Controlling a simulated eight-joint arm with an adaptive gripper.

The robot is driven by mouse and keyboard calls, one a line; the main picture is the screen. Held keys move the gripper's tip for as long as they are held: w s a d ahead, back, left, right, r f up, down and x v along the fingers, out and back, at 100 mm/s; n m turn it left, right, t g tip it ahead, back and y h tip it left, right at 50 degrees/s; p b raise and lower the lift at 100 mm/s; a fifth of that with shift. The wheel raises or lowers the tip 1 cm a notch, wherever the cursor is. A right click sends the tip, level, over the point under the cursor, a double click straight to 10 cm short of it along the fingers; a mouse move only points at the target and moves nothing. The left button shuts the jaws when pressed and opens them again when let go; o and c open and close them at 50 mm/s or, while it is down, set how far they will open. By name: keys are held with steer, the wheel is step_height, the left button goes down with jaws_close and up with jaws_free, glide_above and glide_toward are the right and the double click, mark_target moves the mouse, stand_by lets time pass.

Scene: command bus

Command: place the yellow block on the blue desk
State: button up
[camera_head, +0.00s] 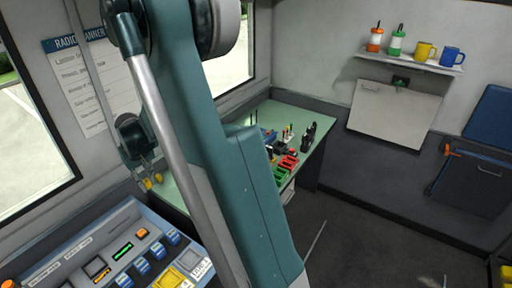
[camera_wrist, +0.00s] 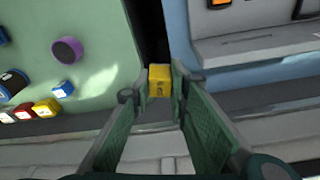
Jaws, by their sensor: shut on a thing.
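The yellow block (camera_wrist: 159,80) is held between the fingertips of my gripper (camera_wrist: 159,84) in the wrist view. It has a dark mark on its near face. Below and beyond it, a dark gap separates the green desk (camera_wrist: 95,45) on the left from the blue desk (camera_wrist: 240,82) on the right. In the head view my gripper (camera_head: 150,181) hangs left of my arm, with yellow showing at its tips. It is above the area where the green desk (camera_head: 180,185) meets the blue desk (camera_head: 170,215). My arm hides part of both desks.
A grey control console (camera_head: 75,262) with buttons stands on the blue desk. On the green desk in the wrist view are a purple round object (camera_wrist: 67,50) and several small blocks, including a blue one (camera_wrist: 66,86) and a red one (camera_wrist: 24,111).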

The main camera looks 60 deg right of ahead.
steer(key=s+d+f+m, duration=0.1)
steer(key=s+d, duration=0.5)
steer(key=d, duration=0.9)
steer(key=s+d+f+m+p, duration=0.1)
steer(key=s+d+m, duration=0.2)
steer(key=d, duration=1.2)
steer(key=s+d+f+m, duration=0.1)
steer(key=s+d+m, duration=0.1)
steer(key=s+d, duration=0.7)
steer(key=d, duration=0.6)
steer(key=shift+g+h+p, duration=0.3)
steer(key=shift+h, duration=0.1)
steer(key=shift+f, duration=0.1)
steer(key=shift+f, duration=3.15)
steer(key=shift+f, duration=0.1)
steer(key=shift+f+b, duration=0.4)
steer(key=shift+f, duration=1.35)
steer(key=shift+f, duration=0.15)
